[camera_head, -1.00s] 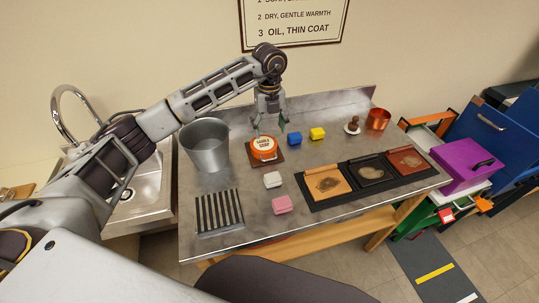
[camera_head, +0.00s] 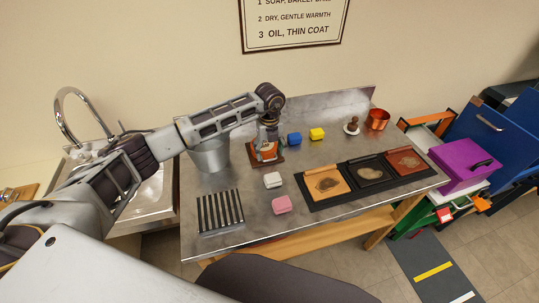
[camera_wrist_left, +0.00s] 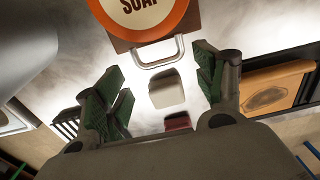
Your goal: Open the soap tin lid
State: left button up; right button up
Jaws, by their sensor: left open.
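The soap tin (camera_head: 265,153) is orange and white and sits on a brown base (camera_head: 278,161) on the metal bench. In the left wrist view its round lid (camera_wrist_left: 140,14), with an orange rim and "SOAP" lettering, shows at the top edge, partly cut off. A metal loop handle (camera_wrist_left: 160,56) sticks out from the near side there. My left gripper (camera_head: 267,143) is over the tin in the head view and hides part of it. Its green-padded fingers (camera_wrist_left: 162,90) are spread apart in the left wrist view, with nothing held between them. My right gripper is not in view.
A metal bucket (camera_head: 209,155) stands just left of the tin. Blue (camera_head: 294,139), yellow (camera_head: 317,134), white (camera_head: 272,180) and pink (camera_head: 282,205) blocks lie around it. A striped rack (camera_head: 220,211) is front left. A black tray (camera_head: 325,201) with leather patches is to the right.

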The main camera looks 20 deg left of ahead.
aim_at(269, 160)
pick_arm(q)
jog(key=shift+f, duration=1.6)
jog(key=c, duration=1.1)
jog(key=shift+s, duration=0.15)
grip_shut()
jog(key=shift+a, duration=0.1)
